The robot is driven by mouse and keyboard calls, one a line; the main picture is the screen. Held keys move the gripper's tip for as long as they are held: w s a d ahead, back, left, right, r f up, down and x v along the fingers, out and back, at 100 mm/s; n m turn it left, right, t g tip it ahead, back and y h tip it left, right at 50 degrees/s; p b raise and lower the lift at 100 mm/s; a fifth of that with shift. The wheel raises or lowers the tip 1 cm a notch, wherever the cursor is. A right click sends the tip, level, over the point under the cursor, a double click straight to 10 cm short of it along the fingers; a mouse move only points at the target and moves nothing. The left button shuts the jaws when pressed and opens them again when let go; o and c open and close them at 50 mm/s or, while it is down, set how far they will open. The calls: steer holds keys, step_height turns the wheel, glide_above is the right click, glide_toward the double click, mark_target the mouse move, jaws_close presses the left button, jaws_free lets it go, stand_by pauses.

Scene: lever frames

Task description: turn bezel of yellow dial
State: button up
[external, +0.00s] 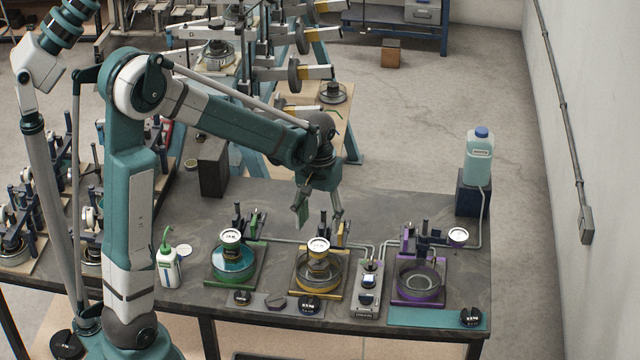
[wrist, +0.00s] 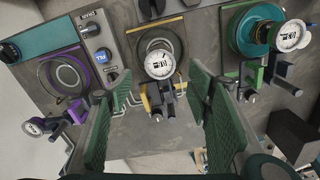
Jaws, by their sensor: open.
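The yellow dial (external: 318,246) is a round white-faced gauge with a dark pointer and markings. It stands over a round dish on a yellow-edged base (external: 319,288) in the middle of the bench. In the wrist view the dial (wrist: 159,65) is near the top centre, its dish partly hidden behind it. My gripper (external: 319,216) is open and empty, its fingers pointing down above and behind the dial. In the wrist view my gripper (wrist: 160,82) has one green finger pad on either side of the dial's image. The fingers look apart from the dial.
A green unit (external: 233,262) is left of the yellow one. A grey switch box (external: 367,290) and a purple unit (external: 418,285) are to the right. Posts and a pipe stand behind the dials. A blue-capped bottle (external: 479,158) is at the back right. The bench behind is fairly clear.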

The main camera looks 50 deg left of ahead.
mark_target(318, 244)
steer(key=shift+f, duration=3.35)
steer(key=c, duration=0.9)
